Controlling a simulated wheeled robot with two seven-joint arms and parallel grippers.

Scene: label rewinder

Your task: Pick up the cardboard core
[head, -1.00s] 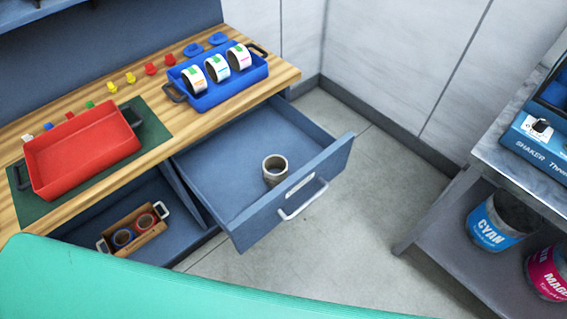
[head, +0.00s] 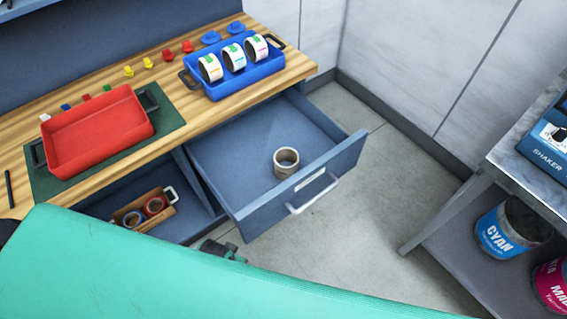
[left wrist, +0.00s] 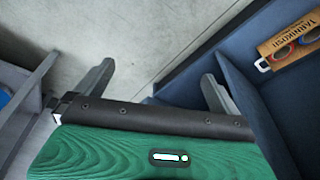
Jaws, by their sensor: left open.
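The cardboard core (head: 286,162) is a short, pale brown ring. It rests in the open blue-grey drawer (head: 235,165), near the drawer's front panel, with its hole facing up. A small part of my left gripper (head: 222,248) shows in the head view past the green edge of my own body, below and left of the drawer front. In the left wrist view my left gripper (left wrist: 157,70) has its two fingers wide apart, with nothing between them and grey floor beyond. The core is not visible in that view. My right gripper is not in view.
A red tray (head: 98,135) and a blue tray with label rolls (head: 225,88) stand on the wooden bench (head: 180,112). A cardboard box of tape rolls (head: 143,211) sits on the shelf below. The drawer's front panel (head: 305,190) borders the core. Floor right of it is clear.

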